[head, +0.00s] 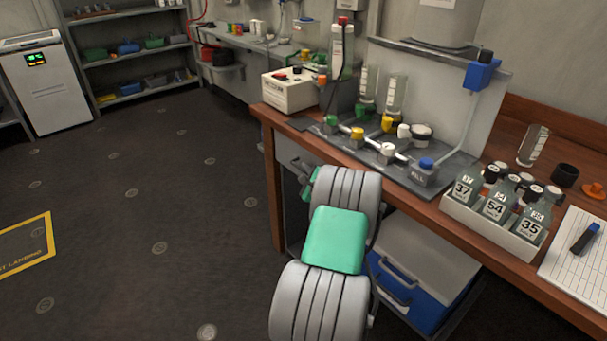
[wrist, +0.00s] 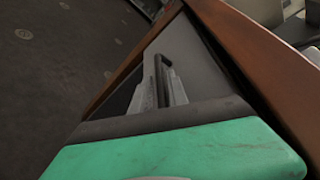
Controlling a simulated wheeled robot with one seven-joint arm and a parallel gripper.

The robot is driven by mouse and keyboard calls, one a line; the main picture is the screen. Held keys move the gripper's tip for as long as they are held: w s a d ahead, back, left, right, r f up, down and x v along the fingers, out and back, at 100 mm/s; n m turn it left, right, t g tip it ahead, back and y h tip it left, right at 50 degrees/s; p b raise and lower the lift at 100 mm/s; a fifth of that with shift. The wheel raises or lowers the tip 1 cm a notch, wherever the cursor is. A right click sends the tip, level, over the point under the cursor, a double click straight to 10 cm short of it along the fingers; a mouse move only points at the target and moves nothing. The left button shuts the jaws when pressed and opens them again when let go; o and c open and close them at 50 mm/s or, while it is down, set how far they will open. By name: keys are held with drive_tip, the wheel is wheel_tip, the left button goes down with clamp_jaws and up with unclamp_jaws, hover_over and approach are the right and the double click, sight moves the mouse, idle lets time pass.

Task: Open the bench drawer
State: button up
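The grey bench drawer (head: 290,152) is under the wooden bench top at its left end, partly hidden by my arm; its front looks about flush with the bench. In the wrist view, the dark grey drawer front (wrist: 203,62) shows beside the wooden edge. A dark bar handle (wrist: 159,64) stands out from it. My gripper (wrist: 163,88) is at the handle, with light grey finger parts on both sides of the bar. I cannot tell whether they touch or grip it. In the head view my gripper is mostly hidden behind my arm's grey and green links.
A blue and white cooler (head: 412,285) stands under the bench, right of my arm. A tray of bottles (head: 492,225) and a notepad (head: 582,250) lie on the bench top near its front edge. The dark floor (head: 150,190) to the left is clear.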

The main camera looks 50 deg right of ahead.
drive_tip(key=shift+w+d, duration=0.1)
drive_tip(key=shift+w, duration=0.05)
clamp_jaws()
idle(1.4)
